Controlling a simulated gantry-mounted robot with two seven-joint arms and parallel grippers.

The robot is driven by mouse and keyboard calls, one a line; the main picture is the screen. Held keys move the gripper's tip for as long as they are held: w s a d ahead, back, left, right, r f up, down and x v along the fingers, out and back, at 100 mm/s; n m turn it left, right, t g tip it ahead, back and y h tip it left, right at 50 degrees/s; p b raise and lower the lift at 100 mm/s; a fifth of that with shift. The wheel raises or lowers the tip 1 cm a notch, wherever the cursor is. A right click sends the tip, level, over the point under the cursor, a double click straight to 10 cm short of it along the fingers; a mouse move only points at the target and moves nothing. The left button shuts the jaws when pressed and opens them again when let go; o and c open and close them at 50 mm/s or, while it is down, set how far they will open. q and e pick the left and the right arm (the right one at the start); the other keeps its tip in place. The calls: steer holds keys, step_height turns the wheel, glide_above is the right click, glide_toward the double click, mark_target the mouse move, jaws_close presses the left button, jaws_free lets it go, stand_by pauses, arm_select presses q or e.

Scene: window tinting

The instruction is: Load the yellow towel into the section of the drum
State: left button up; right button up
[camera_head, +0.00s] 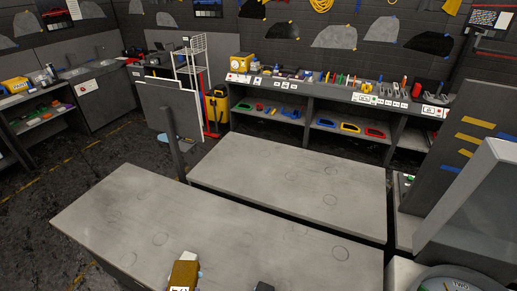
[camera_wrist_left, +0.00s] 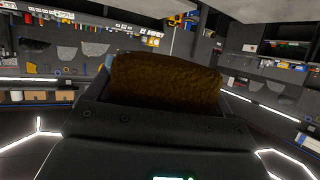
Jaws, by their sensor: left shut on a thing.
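The yellow towel (camera_head: 184,272) looks dark mustard and folded, low in the head view over the front table. My left gripper (camera_head: 183,279) is shut on it. In the left wrist view the towel (camera_wrist_left: 152,78) stands up as a broad brown sheet beyond the dark gripper body. A round opening, apparently the drum (camera_head: 452,284), is cut off at the bottom right corner of the head view, and its inside barely shows. The towel is well to the left of it. A small dark part at the bottom edge may be my right gripper (camera_head: 263,287); its fingers do not show.
A raised grey panel like a lid (camera_head: 478,205) stands above the round opening. Two grey tables, the front one (camera_head: 120,215) and the rear one (camera_head: 290,180), have bare tops. A workbench (camera_head: 335,93) with tools runs along the back wall.

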mark_target(182, 282)
arm_select(q)
steer(key=r+p, duration=0.3)
steer(key=shift+s, duration=0.25)
arm_select(e)
step_height(182, 282, up, 4)
steer(key=r, duration=0.1)
arm_select(q)
steer(key=w+d+f+m+h+b, duration=0.1)
steer(key=w+d+f+b, duration=0.1)
steer(key=d+f+b, duration=0.6)
steer(key=w+d+f+m+h+b, duration=0.1)
steer(key=w+f+h+b, duration=0.15)
steer(key=f, duration=0.85)
steer(key=w+d+f+m+b, duration=0.1)
steer(key=w+d+f+b, duration=0.2)
steer(key=b, duration=0.8)
steer(key=w+d+f+b, duration=0.3)
steer(key=w+f+b, duration=0.4)
steer(key=w+b, duration=0.2)
steer(key=shift+d+m+g+h+b, duration=0.15)
steer(key=shift+m+g+h+b, duration=0.3)
steer(key=shift+b, duration=0.45)
arm_select(e)
step_height(182, 282, down, 33)
arm_select(q)
steer(key=shift+w, duration=0.1)
arm_select(e)
steer(key=shift+r, duration=0.1)
